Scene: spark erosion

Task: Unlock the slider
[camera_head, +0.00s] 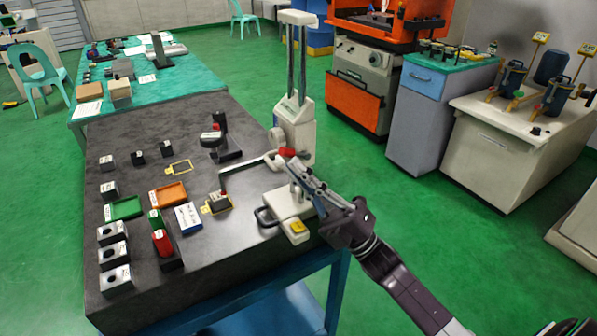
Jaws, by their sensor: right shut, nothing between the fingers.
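A white height gauge stands at the right edge of the dark stone table (140,290). Its two upright columns (297,65) rise from behind, and its white base (291,213) carries a yellow button (298,227). The slider (296,122) is a white block low on the columns, with a round knob (277,137) on its left side and a small red part (287,152) below. My right gripper (298,173) is shut and empty, its tips just below the red part. I cannot tell whether they touch. The fingers hide part of the gauge. My left gripper is out of view.
A black arm (243,168) reaches left from the gauge over the table. Small blocks, an orange tray (168,194), a green tray (122,208) and a black stand (220,140) lie to the left. An orange machine (357,95) stands behind. Green floor is free to the right.

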